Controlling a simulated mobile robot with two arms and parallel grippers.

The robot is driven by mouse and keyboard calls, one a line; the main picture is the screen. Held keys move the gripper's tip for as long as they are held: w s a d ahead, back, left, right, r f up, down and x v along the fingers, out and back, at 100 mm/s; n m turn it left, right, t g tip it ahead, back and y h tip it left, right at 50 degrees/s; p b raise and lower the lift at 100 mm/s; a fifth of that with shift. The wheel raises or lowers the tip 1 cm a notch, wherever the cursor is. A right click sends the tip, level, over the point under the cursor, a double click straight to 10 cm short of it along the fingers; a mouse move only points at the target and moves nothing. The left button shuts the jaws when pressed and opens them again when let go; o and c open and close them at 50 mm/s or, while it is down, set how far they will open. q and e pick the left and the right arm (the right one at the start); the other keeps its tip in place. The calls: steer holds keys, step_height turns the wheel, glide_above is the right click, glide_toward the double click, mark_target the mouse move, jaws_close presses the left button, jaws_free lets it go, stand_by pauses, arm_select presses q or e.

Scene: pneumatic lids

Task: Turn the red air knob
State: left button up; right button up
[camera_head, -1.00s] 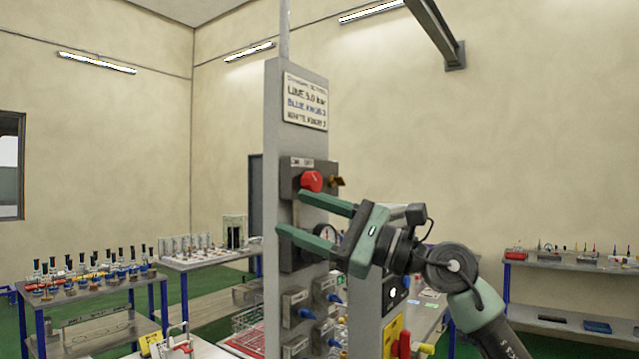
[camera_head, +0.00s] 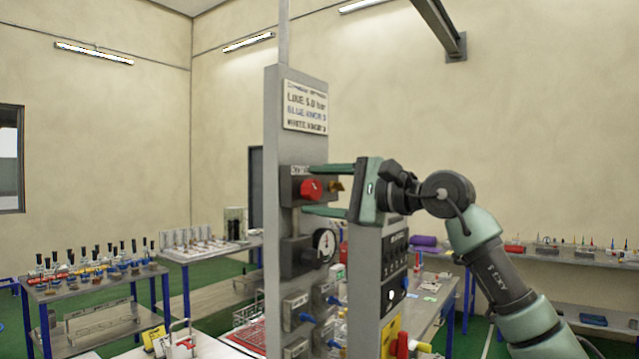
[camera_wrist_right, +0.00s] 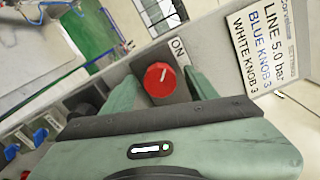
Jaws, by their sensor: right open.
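The red air knob (camera_head: 311,189) is round, with a pale pointer line, on a grey box on the upright grey panel (camera_head: 270,250). My right gripper (camera_head: 314,190) is open, with one green finger above the knob and one below in the head view. In the right wrist view the red knob (camera_wrist_right: 160,80) shows between the two fingers (camera_wrist_right: 160,92), with a gap visible around it. An "ON" label (camera_wrist_right: 178,47) is beside it, and the pointer line slants toward upper right. Contact is not visible. My left gripper is not in view.
A sign (camera_head: 305,107) is above the knob. A dial gauge (camera_head: 324,244) and several blue knobs sit below it on the panel. A black control box (camera_head: 394,270) stands to the right.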

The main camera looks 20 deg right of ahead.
jaws_close()
